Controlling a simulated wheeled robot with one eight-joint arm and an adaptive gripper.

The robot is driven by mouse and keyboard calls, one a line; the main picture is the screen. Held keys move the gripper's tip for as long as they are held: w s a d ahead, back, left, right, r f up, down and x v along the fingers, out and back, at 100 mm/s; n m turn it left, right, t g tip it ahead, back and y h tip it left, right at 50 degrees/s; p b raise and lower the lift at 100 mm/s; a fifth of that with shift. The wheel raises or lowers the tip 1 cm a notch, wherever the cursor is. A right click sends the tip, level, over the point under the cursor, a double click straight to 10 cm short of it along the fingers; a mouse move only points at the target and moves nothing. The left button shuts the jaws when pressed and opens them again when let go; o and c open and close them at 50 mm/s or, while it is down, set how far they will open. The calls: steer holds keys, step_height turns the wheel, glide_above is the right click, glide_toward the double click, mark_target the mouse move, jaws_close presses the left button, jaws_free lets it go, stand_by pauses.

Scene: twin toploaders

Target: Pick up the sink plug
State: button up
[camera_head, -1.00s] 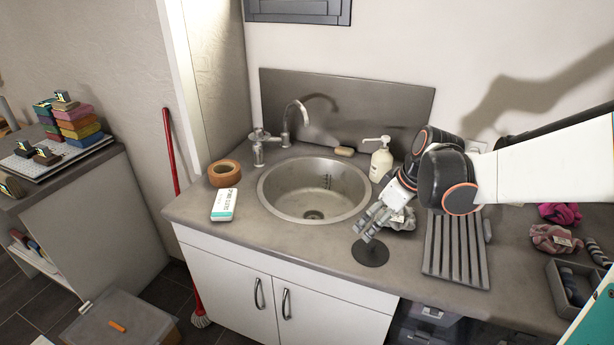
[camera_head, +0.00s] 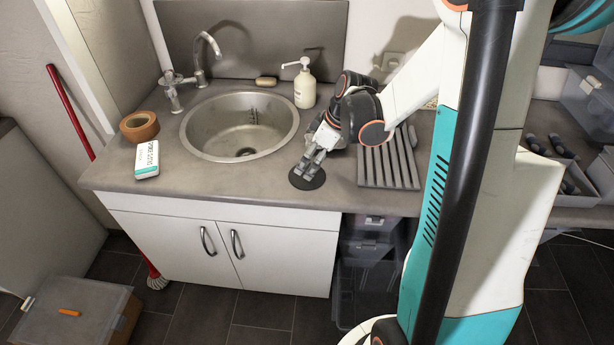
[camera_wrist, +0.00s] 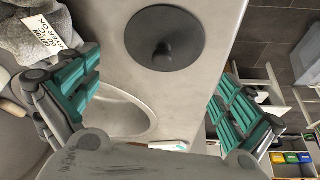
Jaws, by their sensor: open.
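The sink plug (camera_head: 307,178) is a dark grey round disc lying flat on the counter, right of the sink basin (camera_head: 222,148). In the wrist view the plug (camera_wrist: 165,38) shows its short central knob and lies ahead of my fingers, between their lines. My gripper (camera_head: 311,163) is just above the plug in the head view and covers part of its far side. In the wrist view my gripper (camera_wrist: 160,100) has its teal-padded fingers spread wide with nothing between them. I cannot tell whether a finger touches the plug.
A ribbed drying rack (camera_head: 388,165) lies right of the plug. A soap dispenser (camera_head: 304,88) and soap bar (camera_head: 265,81) stand behind the sink. A grey cloth (camera_wrist: 38,40) with a label lies near one finger.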

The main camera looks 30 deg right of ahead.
mark_target(308, 168)
steer(key=b+x, duration=0.2)
steer(key=x, duration=0.3)
steer(key=shift+s, duration=0.1)
steer(key=shift+s, duration=0.1)
steer(key=c, duration=1.5)
steer(key=shift+o, duration=0.2)
